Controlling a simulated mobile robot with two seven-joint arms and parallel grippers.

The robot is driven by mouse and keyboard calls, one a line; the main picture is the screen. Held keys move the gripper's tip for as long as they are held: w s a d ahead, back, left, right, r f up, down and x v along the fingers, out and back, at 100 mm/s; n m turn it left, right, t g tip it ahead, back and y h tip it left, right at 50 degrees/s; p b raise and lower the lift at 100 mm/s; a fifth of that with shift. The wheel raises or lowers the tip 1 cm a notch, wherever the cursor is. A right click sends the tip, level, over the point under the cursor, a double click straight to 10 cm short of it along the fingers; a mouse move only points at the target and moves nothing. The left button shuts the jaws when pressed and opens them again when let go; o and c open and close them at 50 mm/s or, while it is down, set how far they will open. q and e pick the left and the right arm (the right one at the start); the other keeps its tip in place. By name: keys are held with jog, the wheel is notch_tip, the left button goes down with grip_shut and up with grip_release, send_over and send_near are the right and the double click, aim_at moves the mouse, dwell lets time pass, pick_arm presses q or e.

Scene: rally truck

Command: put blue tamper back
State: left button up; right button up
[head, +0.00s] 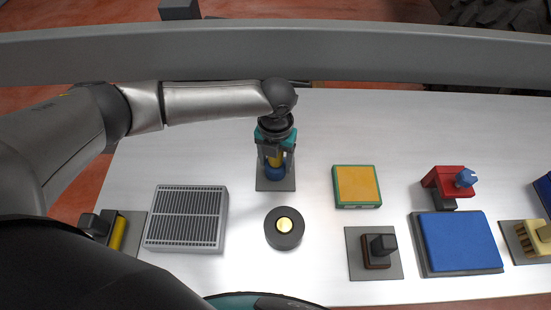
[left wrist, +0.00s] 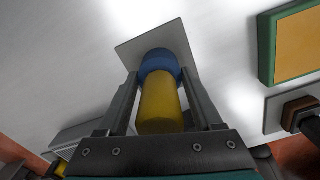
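The blue tamper has a blue rounded base (head: 275,173) and a yellow handle (left wrist: 160,105). It stands upright on a small grey square plate (head: 263,183), at the back of the white table left of centre. My left gripper (head: 275,155) comes down over it from above, with one finger on each side of the yellow handle. In the left wrist view, gaps show between the handle and the fingers, so the gripper looks open around it. The exact contact near the fingertips is hard to tell. My right gripper's fingers are not in view.
A grey slatted box (head: 187,218), a round dark piece with a yellow centre (head: 284,228), an orange-topped green block (head: 357,186), a stamp-like tool (head: 378,250), a blue pad (head: 456,241) and a red holder (head: 448,182) stand around. A long grey bar (head: 400,55) crosses the top.

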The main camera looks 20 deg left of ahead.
pick_arm(q)
jog(key=o, duration=0.4)
jog(key=shift+f+b, duration=0.3)
jog(key=shift+b, duration=0.25)
jog(key=r+p, duration=0.1)
jog(key=r, duration=0.3)
jog(key=r+p, duration=0.1)
jog(key=r, duration=0.9)
jog(key=shift+d+r+p, duration=0.25)
jog(key=shift+d+p, duration=0.05)
jog(key=shift+p, duration=0.1)
jog(key=shift+r, duration=0.5)
